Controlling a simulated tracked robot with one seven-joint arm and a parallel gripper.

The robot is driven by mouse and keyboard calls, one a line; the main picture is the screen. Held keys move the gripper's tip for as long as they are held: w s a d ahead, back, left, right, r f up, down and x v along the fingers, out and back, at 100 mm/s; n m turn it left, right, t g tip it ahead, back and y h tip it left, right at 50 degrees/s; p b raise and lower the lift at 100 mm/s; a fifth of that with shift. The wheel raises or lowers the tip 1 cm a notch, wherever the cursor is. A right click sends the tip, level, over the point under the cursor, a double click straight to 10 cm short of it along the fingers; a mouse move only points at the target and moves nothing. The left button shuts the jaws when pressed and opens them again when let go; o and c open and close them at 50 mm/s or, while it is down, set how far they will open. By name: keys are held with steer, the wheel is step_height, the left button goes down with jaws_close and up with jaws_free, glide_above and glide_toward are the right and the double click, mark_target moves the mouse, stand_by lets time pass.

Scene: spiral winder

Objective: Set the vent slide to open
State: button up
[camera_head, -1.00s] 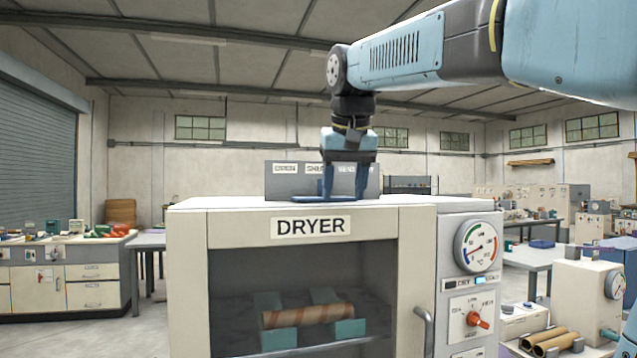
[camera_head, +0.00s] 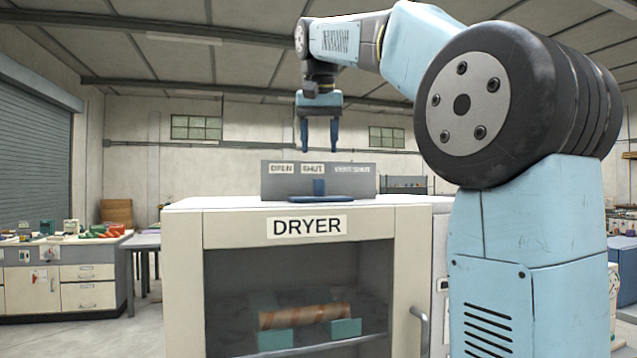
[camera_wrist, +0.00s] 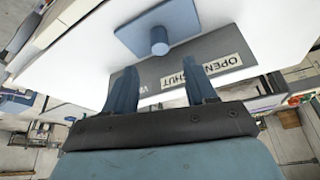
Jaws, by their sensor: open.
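The vent slide is a blue plate (camera_head: 300,198) with an upright round knob (camera_head: 319,187) on top of the dryer (camera_head: 225,229). A grey panel (camera_head: 268,188) behind it carries the labels OPEN (camera_head: 281,169) and SHUT (camera_head: 312,169), and at right one that seems to read VENT SHUT (camera_head: 352,169). The knob stands about below the SHUT label. My gripper (camera_head: 319,150) is open and empty, pointing down above the knob and clear of it. In the wrist view the knob (camera_wrist: 159,42) shows beyond the gap between my fingers (camera_wrist: 158,78), on its plate (camera_wrist: 140,30).
The dryer's window shows a brown striped roll (camera_head: 303,316) on teal supports. The door handle (camera_head: 419,326) is at its right edge. My arm hides most of the dryer's right side. A workbench (camera_head: 85,283) stands at left. The space around the slide is free.

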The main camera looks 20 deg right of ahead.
mark_target(319, 181)
steer(key=x, duration=1)
steer(key=shift+r, duration=0.1)
jaws_close()
stand_by(0.3)
